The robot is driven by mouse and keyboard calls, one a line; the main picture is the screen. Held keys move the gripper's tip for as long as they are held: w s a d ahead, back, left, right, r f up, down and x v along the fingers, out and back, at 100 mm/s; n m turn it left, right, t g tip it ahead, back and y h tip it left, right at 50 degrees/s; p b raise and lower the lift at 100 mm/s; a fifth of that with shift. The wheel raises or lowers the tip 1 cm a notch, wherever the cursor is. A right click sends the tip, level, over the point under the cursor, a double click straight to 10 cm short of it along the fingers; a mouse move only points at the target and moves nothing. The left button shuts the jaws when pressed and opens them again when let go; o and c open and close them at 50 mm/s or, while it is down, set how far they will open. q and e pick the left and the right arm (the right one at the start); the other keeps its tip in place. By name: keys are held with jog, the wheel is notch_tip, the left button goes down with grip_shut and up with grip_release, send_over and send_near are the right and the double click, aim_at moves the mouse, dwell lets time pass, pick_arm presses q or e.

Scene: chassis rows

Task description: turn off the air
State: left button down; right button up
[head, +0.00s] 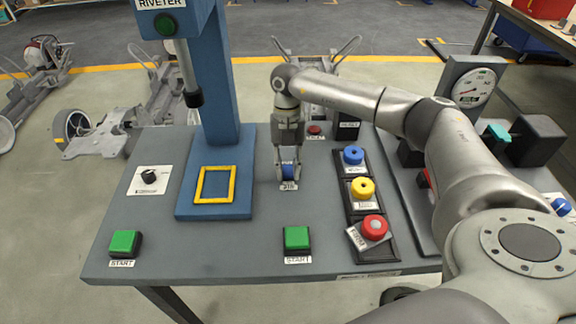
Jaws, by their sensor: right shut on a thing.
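My right gripper (288,174) points down over the middle of the grey workbench (190,262), right of the blue riveter. It is shut on a small blue part (289,171), mostly hidden between its fingers; a small white label lies at its foot, too small to read. At the right, a pressure gauge (474,88) stands on a grey housing. Beside it is a teal handle (497,134) by a dark block. A red part (425,179) shows partly behind my forearm. A blue knob (562,206) sits at the far right edge. My left gripper is not in view.
The riveter (221,75) rises left of my gripper, with a yellow frame (216,184) on its base. Blue (353,155), yellow (363,188) and red (374,227) buttons stand right of it. Green start buttons (125,243) (297,238) and a black rotary switch (149,178) are nearer or left.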

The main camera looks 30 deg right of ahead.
aim_at(287, 165)
jog(key=o, duration=1)
jog(key=v, duration=1.2)
